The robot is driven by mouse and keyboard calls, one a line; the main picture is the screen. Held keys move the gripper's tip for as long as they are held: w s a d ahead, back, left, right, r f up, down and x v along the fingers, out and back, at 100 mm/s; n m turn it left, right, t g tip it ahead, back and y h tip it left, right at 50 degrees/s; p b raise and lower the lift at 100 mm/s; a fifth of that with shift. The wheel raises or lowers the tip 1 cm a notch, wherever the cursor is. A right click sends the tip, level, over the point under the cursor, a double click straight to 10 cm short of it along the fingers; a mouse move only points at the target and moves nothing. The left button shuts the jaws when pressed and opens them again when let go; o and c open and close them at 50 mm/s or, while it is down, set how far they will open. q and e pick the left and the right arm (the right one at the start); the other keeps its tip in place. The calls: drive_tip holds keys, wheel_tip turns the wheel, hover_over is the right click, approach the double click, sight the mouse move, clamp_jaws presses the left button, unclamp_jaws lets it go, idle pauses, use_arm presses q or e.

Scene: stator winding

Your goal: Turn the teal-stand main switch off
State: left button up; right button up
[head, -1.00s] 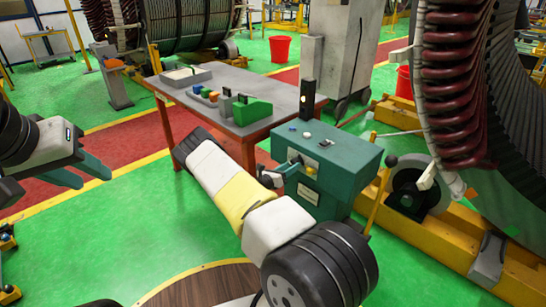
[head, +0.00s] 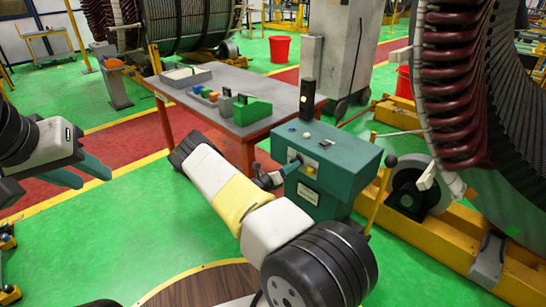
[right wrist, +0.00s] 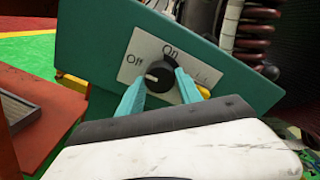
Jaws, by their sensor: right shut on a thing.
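The teal stand (head: 340,160) is a box right of the table, with small knobs on its top and a labelled front. In the right wrist view its main switch (right wrist: 159,76) is a round black knob on a white plate marked Off and On. The knob's white mark lies on its left, on the Off side. My right gripper (right wrist: 159,84) is shut on the knob, a teal finger at each side. In the head view this gripper (head: 288,170) is at the stand's left front, partly hidden. My left gripper (head: 96,179) is open and empty over the floor.
A grey-topped table (head: 245,85) with a grey tray (head: 185,77) and a green block (head: 252,110) stands behind my right arm. A large stator with dark red coils (head: 460,90) is at the right. The green floor at the left is mostly clear.

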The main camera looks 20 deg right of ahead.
drive_tip(key=o, duration=1.4)
drive_tip(key=shift+c, duration=0.2)
drive_tip(key=v, duration=0.8)
